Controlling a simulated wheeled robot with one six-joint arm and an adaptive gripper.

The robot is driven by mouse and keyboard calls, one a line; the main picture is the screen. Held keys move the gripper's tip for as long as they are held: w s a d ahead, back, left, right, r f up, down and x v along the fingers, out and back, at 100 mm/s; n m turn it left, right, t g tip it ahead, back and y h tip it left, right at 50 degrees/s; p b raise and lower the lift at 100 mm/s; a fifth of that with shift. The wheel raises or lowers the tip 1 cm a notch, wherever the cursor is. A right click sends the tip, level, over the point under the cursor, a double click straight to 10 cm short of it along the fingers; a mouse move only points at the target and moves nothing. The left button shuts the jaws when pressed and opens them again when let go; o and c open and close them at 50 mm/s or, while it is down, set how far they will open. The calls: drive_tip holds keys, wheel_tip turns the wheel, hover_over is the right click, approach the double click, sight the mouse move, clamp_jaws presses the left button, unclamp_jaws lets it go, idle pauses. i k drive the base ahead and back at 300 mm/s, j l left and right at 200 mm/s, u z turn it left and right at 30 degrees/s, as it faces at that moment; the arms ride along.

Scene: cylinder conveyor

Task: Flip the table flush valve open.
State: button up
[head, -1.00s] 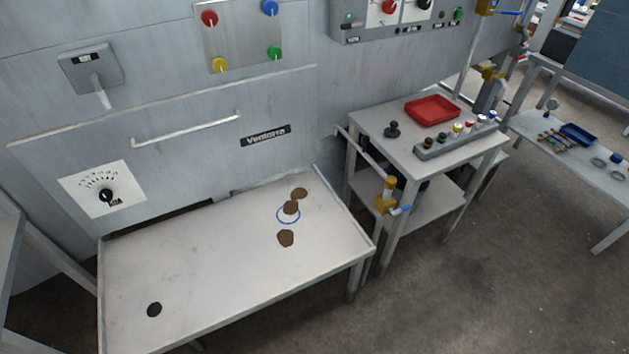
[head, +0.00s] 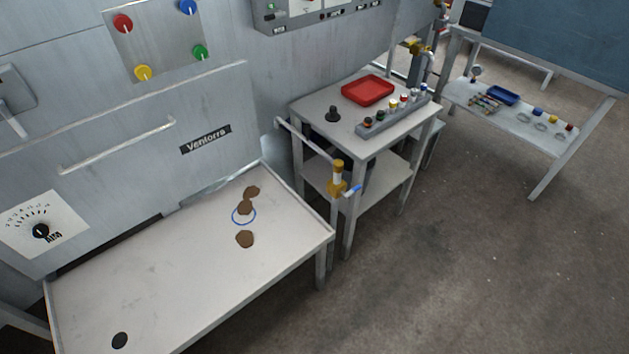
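A brass valve (head: 338,176) with a blue lever (head: 352,190) sits on the end of a pale pipe (head: 303,138) at the front left corner of the small side table (head: 355,143). The lever sticks out to the right of the valve body. Another yellow valve (head: 419,47) is on piping farther back by the wall. I cannot tell from the picture which one the task means. My gripper is not in view.
A large white table (head: 180,275) with brown lumps, a blue ring (head: 244,215) and a dark hole stands at left. The side table holds a red tray (head: 367,90) and a grey rack (head: 393,118). Another table (head: 515,125) stands at right. The floor (head: 450,260) at lower right is clear.

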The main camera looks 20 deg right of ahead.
sight(351, 191)
drive_tip(key=i+z, duration=0.2)
drive_tip(key=z, duration=0.15)
drive_tip(key=i+j+z, duration=0.15)
drive_tip(key=z, duration=0.2)
drive_tip(key=i+j+z, duration=0.2)
drive_tip(key=z, duration=0.15)
drive_tip(key=i, duration=0.05)
